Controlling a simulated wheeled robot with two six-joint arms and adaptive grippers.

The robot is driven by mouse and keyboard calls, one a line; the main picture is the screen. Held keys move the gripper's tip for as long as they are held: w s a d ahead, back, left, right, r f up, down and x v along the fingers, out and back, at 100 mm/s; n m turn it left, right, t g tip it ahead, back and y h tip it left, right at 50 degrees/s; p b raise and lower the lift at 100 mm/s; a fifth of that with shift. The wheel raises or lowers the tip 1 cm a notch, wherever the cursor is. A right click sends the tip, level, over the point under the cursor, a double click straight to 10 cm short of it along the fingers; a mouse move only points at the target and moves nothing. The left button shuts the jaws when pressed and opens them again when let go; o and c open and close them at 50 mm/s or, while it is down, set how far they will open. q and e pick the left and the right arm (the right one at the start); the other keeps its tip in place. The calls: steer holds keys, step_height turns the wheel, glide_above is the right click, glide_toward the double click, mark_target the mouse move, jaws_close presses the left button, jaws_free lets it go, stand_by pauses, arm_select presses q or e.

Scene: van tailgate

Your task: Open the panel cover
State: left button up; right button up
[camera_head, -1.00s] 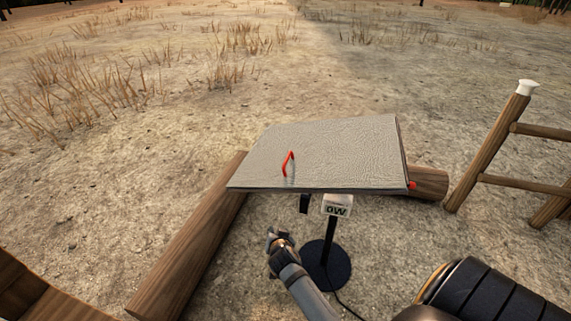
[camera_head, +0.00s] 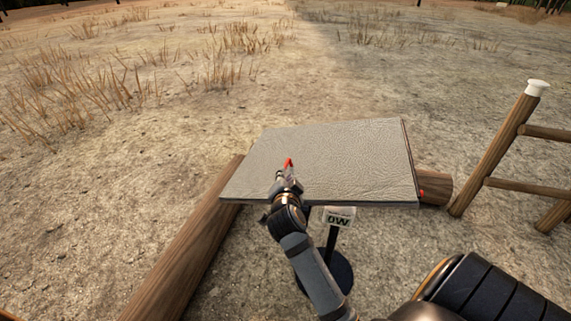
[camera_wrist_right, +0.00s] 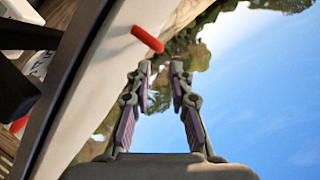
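The panel cover (camera_head: 350,155) is a flat grey textured slab in the middle of the head view, lying shut. Its red handle (camera_head: 289,162) stands up from the left part and is partly hidden by my right gripper (camera_head: 286,177). In the right wrist view the red handle (camera_wrist_right: 147,39) shows just beyond the fingertips, slightly left of the gap. The right gripper there (camera_wrist_right: 161,72) has its two fingers apart with nothing between them. The pale cover (camera_wrist_right: 105,65) runs along the left of that view. My left gripper is not in view.
A black round-based stand with a white lettered box (camera_head: 339,217) is below the panel's front edge. A wooden log (camera_head: 190,245) lies at the left, and another log end (camera_head: 435,188) at the right. A wooden ladder-like frame (camera_head: 495,150) stands farther right.

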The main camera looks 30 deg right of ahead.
mark_target(286, 164)
steer(key=x, duration=0.4)
steer(key=shift+w+d, duration=0.15)
steer(key=shift+d, duration=0.1)
steer(key=x, duration=0.3)
steer(key=shift+d+f, duration=0.1)
steer(key=shift+f, duration=0.05)
steer(key=shift+w+d+f+p, duration=0.1)
steer(key=shift+w+d+p, duration=0.05)
steer(key=shift+w+p, duration=0.2)
steer(key=shift+w+d+f, duration=0.2)
steer(key=shift+w+d, duration=0.05)
steer(key=shift+w, duration=0.15)
steer(key=c, duration=0.4)
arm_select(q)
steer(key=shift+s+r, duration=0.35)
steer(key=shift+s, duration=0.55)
arm_select(e)
jaws_close()
